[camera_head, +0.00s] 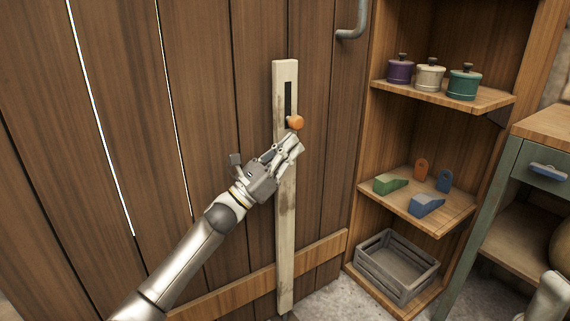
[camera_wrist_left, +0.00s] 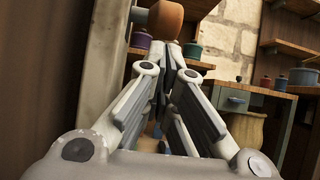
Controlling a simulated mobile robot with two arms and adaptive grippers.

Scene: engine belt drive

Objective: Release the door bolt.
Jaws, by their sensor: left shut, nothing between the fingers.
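The door bolt is a long pale upright bar (camera_head: 286,230) on the brown plank door (camera_head: 210,100). It has a dark slot near its top and an orange round knob (camera_head: 296,122) at the slot's lower end. My left gripper (camera_head: 295,143) is shut and empty, just below the knob in the head view. In the left wrist view the shut fingers (camera_wrist_left: 170,60) point at the knob (camera_wrist_left: 165,18), which shows just beyond their tips. I cannot tell whether they touch it. The bolt's lower end is near the floor. My right gripper is not in view.
A grey door handle (camera_head: 352,32) is above right of the bolt. Right of the door, a wooden shelf unit (camera_head: 443,97) holds lidded pots, coloured wedge blocks and a grey crate (camera_head: 398,268). A green cabinet with a drawer (camera_head: 545,168) stands at the far right.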

